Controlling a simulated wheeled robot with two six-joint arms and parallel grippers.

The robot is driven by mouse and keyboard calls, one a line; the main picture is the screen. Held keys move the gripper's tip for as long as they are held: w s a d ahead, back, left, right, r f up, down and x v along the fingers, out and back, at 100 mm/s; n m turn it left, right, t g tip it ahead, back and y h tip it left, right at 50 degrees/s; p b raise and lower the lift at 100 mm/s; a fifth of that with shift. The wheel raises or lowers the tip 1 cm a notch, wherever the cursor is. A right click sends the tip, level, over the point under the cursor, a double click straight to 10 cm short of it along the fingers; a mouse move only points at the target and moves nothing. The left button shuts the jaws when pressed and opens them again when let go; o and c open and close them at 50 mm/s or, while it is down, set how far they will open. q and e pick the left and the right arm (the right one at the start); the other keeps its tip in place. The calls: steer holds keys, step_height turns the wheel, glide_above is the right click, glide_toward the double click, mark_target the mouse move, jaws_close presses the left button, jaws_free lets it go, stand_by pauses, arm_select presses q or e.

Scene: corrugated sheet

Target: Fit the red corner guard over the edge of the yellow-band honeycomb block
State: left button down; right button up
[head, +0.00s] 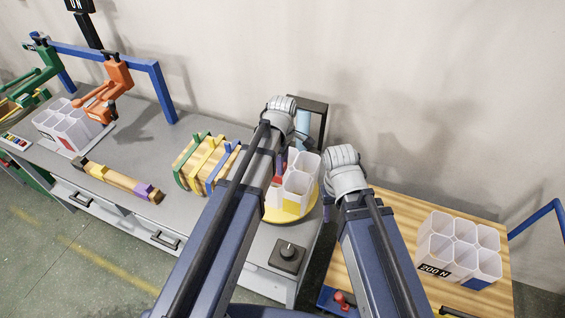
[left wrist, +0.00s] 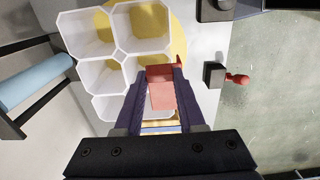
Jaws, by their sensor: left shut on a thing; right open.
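The yellow-band honeycomb block (head: 304,163) is a white cluster of open cells standing on a yellow disc (head: 313,211) at the bench's right end. The left wrist view looks into its cells (left wrist: 113,50). My left gripper (left wrist: 160,72) is shut on the red corner guard (left wrist: 161,96), at the near right side of the block. The guard overlaps the block's edge in that view; I cannot tell whether they touch. In the head view a bit of red (head: 277,181) shows beside the block. My right gripper (head: 345,168) is open, right of the block, its fingers mostly hidden.
Strapped wooden boards (head: 204,163) lie left of the disc, and a dark knob box (head: 288,256) stands in front. A blue roll (left wrist: 34,81) is close to the block. Another honeycomb block (head: 457,246) stands on the wooden table (head: 400,207) at right.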

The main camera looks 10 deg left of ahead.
arm_select(q)
steer(key=shift+f+b, duration=3.6)
steer(key=shift+f, duration=0.1)
jaws_free()
steer(key=shift+r, duration=0.1)
steer(key=shift+r+p, duration=3)
steer(key=shift+p, duration=0.1)
